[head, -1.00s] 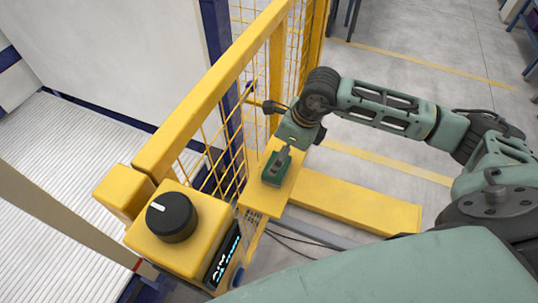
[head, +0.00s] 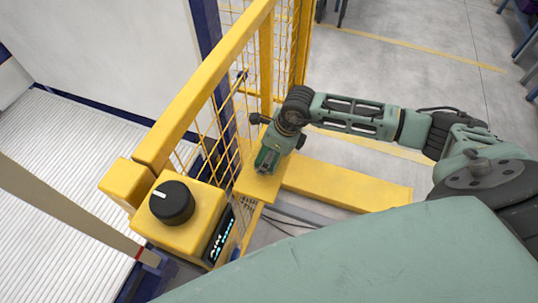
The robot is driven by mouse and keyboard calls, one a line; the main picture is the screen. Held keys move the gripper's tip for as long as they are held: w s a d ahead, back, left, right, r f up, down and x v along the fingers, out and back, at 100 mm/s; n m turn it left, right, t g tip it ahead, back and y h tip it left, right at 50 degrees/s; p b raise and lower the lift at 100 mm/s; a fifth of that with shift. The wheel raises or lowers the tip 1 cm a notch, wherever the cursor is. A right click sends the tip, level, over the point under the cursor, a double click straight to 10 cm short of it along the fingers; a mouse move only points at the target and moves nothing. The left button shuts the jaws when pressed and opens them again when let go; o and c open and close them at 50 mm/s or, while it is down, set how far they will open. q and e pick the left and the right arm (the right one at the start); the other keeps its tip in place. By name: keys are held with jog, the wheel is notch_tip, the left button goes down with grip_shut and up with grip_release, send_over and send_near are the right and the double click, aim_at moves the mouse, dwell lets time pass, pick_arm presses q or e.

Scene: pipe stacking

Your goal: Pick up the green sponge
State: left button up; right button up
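The green sponge (head: 265,161) appears as a small dark green block on a small yellow shelf (head: 256,186) beside the mesh fence. My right gripper (head: 270,152) is directly above it, pointing down, with the fingertips at or very near the sponge. The wrist and gripper body cover much of the sponge, so I cannot tell whether the fingers are open or shut, or touching it. My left gripper is not in view.
A yellow mesh fence (head: 215,85) with a thick top rail stands left of the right gripper. A yellow box with a black knob (head: 172,203) is at its near end. A low yellow beam (head: 345,184) lies right of the shelf. Open floor (head: 400,80) extends beyond.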

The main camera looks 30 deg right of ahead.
aim_at(266, 151)
jog(key=c, duration=0.7)
jog(key=shift+r+b, duration=0.3)
jog(key=shift+r, duration=0.2)
notch_tip(266, 151, up, 2)
jog(key=shift+w+r+b, duration=0.1)
jog(key=shift+r+b, duration=0.05)
jog(key=shift+b, duration=0.45)
pick_arm(q)
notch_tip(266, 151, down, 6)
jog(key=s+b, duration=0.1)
jog(key=b, duration=0.3)
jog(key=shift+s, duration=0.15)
pick_arm(e)
jog(key=s+d+r, duration=0.6)
jog(key=d+r, duration=0.1)
jog(key=d, duration=0.3)
jog(key=shift+r, duration=0.4)
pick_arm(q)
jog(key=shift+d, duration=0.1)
pick_arm(e)
jog(key=shift+s, duration=0.1)
